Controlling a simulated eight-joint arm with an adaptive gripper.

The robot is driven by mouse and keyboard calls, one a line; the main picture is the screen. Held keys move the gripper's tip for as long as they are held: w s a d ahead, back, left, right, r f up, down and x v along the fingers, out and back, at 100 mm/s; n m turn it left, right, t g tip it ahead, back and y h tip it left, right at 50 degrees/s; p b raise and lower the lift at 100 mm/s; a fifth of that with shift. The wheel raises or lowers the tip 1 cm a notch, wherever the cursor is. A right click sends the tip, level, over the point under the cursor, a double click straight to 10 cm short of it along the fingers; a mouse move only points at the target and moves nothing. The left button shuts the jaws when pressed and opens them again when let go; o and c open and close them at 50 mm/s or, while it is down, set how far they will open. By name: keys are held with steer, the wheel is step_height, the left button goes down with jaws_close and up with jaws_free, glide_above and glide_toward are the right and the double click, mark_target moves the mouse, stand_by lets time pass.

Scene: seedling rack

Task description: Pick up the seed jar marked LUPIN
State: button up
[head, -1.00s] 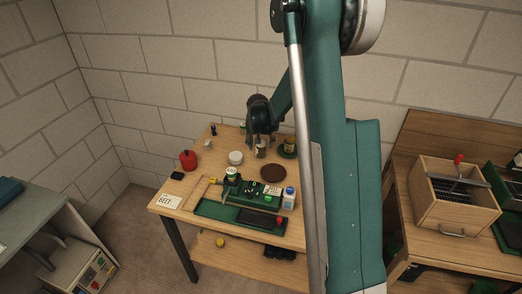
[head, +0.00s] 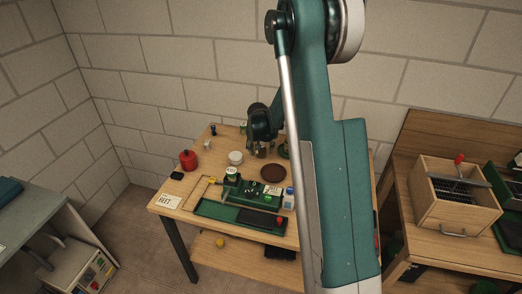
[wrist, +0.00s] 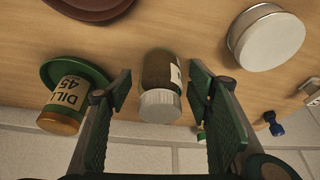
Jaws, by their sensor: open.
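A dark glass jar (wrist: 160,72) with a white lid stands between my fingers in the wrist view. Only the edge of its pale label shows, so I cannot read its name. My gripper (wrist: 161,84) is open, with one finger on each side of the jar and a visible gap on both sides. In the head view my gripper (head: 259,152) is low over the back of the wooden table (head: 222,143), and the jar there is mostly hidden by it. I can read LUPIN nowhere.
A jar marked DILL 45 (wrist: 63,107) stands on a green saucer (wrist: 88,75) left of my fingers in the wrist view. A white round tin (wrist: 266,38) is to the right. A brown plate (head: 272,173) and a red canister (head: 188,160) are on the table.

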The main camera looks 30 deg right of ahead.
stand_by(0.3)
steer(key=c, duration=1.1)
steer(key=shift+o, duration=0.2)
steer(key=shift+r+p, duration=0.4)
steer(key=shift+r, duration=4.65)
